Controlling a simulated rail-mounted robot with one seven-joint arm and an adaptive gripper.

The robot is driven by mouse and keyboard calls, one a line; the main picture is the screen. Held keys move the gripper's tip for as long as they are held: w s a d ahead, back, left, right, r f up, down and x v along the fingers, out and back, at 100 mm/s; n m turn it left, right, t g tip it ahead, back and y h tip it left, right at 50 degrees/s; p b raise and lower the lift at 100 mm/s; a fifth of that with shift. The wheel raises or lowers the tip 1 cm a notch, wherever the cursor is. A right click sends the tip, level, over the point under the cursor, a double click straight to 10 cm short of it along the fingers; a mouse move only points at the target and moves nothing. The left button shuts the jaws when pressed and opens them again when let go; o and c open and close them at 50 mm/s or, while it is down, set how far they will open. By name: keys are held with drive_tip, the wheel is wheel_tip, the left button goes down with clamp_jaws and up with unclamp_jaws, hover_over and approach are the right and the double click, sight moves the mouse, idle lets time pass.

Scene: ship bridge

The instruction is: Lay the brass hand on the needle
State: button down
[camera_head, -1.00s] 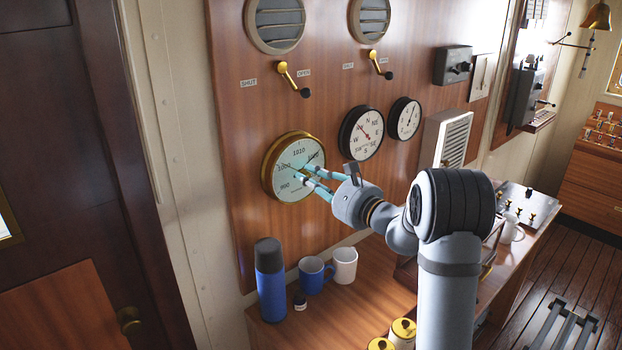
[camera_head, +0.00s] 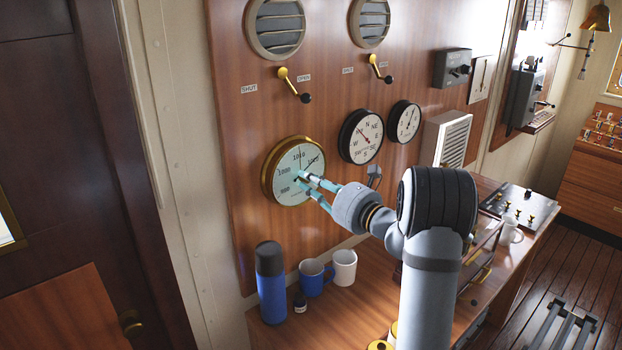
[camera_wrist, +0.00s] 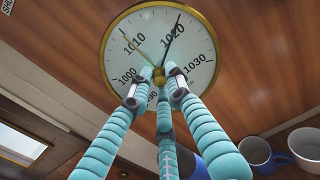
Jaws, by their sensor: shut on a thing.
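The barometer (camera_head: 293,172) is a round white dial in a brass rim on the wood panel; it also fills the top of the wrist view (camera_wrist: 205,72). Its dark needle (camera_wrist: 173,37) points up and right, close to 1020. The thin brass hand (camera_wrist: 143,50) points up and left, by 1010, clearly apart from the needle. My gripper (camera_head: 306,181) reaches the dial's centre. In the wrist view its fingertips (camera_wrist: 162,76) are closed on the small brass knob at the centre, and hide part of the lower dial.
A blue flask (camera_head: 271,285), a blue mug (camera_head: 312,278) and a white mug (camera_head: 344,267) stand on the counter below the barometer. A compass-like dial (camera_head: 361,136) and a smaller gauge (camera_head: 404,121) are to its right. Brass levers (camera_head: 292,85) sit above.

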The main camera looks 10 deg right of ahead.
drive_tip(key=m+p, duration=0.8)
drive_tip(key=m, duration=0.3)
drive_tip(key=shift+a+f+m, duration=0.1)
drive_tip(key=shift+m, duration=0.5)
drive_tip(key=c, duration=1.7)
unclamp_jaws()
drive_tip(key=shift+o, duration=0.3)
drive_tip(key=v, duration=1.2)
